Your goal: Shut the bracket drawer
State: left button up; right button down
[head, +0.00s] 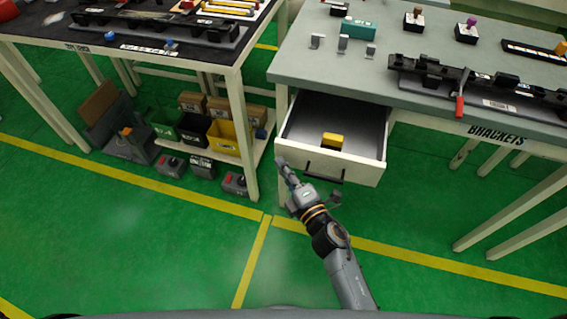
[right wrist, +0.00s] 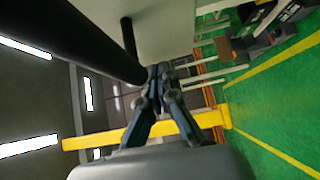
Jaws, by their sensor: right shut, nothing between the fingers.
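The bracket drawer (head: 360,164) hangs open under the grey bench top, and its grey inside shows. A yellow block (head: 332,141) lies in it. Its dark bar handle (head: 324,172) is on the pale front panel. My right gripper (head: 283,164) is at the left end of the drawer front, left of the handle. In the right wrist view my right gripper (right wrist: 160,72) is shut and empty, with the black handle (right wrist: 75,40) large and close beside the fingertips. Whether they touch the drawer I cannot tell. My left gripper is out of view.
The bench top (head: 385,63) holds clips, a teal box (head: 358,29) and a long black trim piece (head: 480,88). At left, another table (head: 215,62) has a lower shelf with a yellow bin (head: 228,138) close to the drawer. The green floor in front is clear.

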jog(key=shift+w, duration=0.3)
